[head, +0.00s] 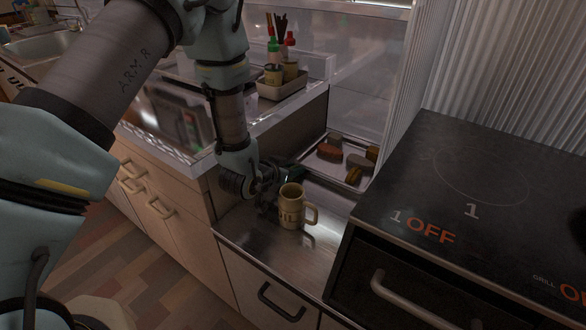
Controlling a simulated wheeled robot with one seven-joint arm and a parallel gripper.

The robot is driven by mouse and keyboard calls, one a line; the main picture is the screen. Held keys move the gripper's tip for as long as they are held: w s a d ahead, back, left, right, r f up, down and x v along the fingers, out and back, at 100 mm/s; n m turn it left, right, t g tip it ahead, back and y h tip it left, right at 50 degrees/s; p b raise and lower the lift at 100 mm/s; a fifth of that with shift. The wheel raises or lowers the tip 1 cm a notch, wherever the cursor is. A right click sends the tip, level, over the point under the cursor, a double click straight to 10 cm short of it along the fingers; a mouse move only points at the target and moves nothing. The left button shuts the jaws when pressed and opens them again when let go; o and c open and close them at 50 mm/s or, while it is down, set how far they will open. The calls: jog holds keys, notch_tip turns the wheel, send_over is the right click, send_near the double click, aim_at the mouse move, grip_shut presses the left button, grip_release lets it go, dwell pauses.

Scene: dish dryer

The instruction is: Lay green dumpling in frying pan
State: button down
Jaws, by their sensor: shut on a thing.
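My gripper (278,180) is low over the metal counter, just behind and left of a beige mug. It is shut on a small dark greenish thing (291,172), which looks like the green dumpling. Its outline is unclear, because the fingers and the mug hide part of it. A dark curved shape (579,226) is cut off by the right picture edge, on the stove. It may be the frying pan, but I cannot tell.
The beige mug (291,205) stands upright on the metal counter (250,233), close to my gripper. A tray (326,169) behind holds several reddish-brown and tan pieces. The black stove top (440,185) at right is mostly clear. A caddy (283,88) with bottles stands further back.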

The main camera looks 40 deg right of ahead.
jog(key=shift+f, duration=0.2)
jog(key=c, duration=0.6)
grip_release()
jog(key=shift+r, duration=0.1)
